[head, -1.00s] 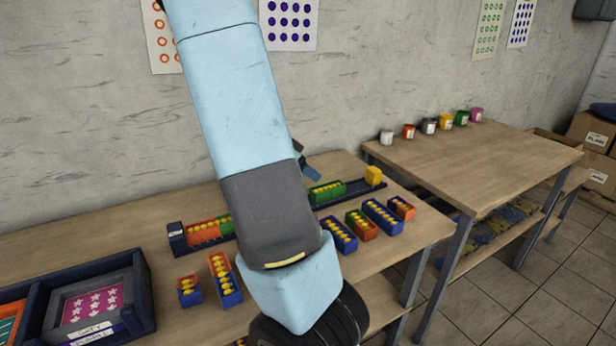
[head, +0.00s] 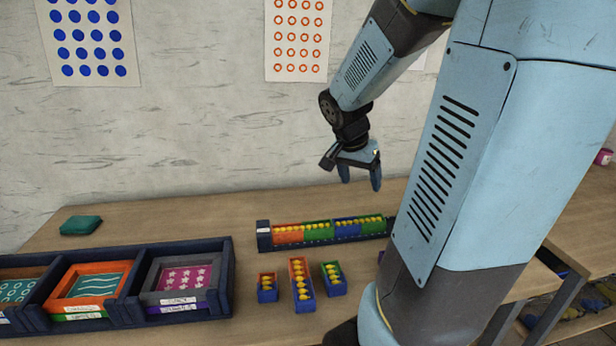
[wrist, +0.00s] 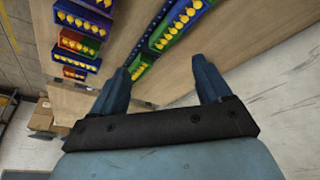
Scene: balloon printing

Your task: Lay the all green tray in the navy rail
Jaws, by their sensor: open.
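The navy rail (head: 264,237) lies along the table and holds a row of orange, green, blue and green sections with yellow balloons. The green section (head: 373,225) at the right of this row also shows in the wrist view (wrist: 141,67); my arm hides what lies farther right in the head view. Tray boundaries in the row are hard to tell. My gripper (head: 360,176) is open and empty, above and behind the rail. In the wrist view its fingers (wrist: 161,70) spread either side of the green section, which appears below them, nearer the left finger.
Loose trays stand in front of the rail: a small orange-blue one (head: 267,288), a longer orange-blue one (head: 302,284) and a green-blue one (head: 333,279). A navy rack (head: 222,262) with framed prints stands at left. A teal block (head: 81,225) lies behind it.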

